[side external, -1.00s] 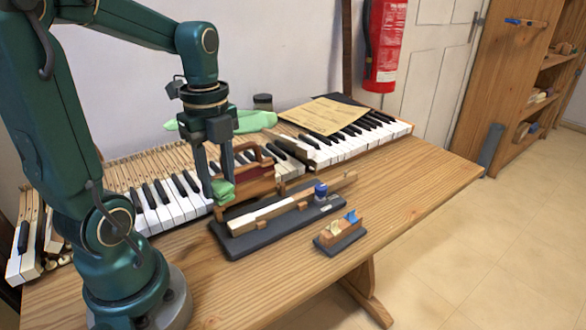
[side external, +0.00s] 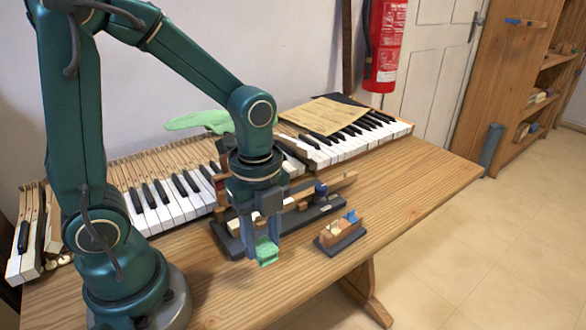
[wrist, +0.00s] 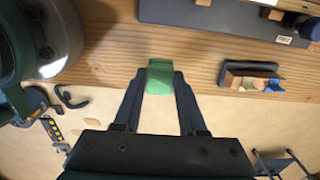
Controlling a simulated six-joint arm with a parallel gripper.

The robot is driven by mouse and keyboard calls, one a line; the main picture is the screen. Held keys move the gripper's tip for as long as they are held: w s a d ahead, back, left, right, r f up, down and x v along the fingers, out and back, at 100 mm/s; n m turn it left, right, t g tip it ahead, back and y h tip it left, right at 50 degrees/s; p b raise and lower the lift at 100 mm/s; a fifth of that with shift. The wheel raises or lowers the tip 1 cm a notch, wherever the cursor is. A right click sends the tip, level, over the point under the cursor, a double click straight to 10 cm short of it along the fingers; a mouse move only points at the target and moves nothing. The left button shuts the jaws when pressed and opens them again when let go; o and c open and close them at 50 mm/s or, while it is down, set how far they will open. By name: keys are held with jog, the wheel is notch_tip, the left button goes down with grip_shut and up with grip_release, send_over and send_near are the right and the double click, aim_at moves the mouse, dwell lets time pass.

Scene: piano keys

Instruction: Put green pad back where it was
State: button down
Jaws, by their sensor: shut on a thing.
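The green pad (side external: 267,253) is held between the fingers of my gripper (side external: 264,246), which points down near the front edge of the table. In the wrist view the pad (wrist: 160,72) sits at the fingertips, with a finger on each side. Whether the pad touches the table is hard to tell. To the right is a small dark tray (side external: 344,243) with wooden blocks and blue and pale pieces; it also shows in the wrist view (wrist: 252,91).
A dark base board (side external: 225,240) with a wooden key model (side external: 343,180) lies behind my gripper. The piano keyboard (side external: 160,207) runs along the back, with a paper sheet (side external: 325,115) on it. A green cloth-like thing (side external: 195,120) lies at the back. The table right of the tray is clear.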

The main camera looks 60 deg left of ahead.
aim_at(268, 261)
jog(key=shift+w+d+f, duration=0.15)
jog(key=shift+d+f, duration=0.2)
jog(key=shift+d, duration=0.2)
jog(key=shift+f, duration=1.95)
jog(key=shift+f, duration=0.15)
jog(key=shift+c, duration=2.3)
grip_release()
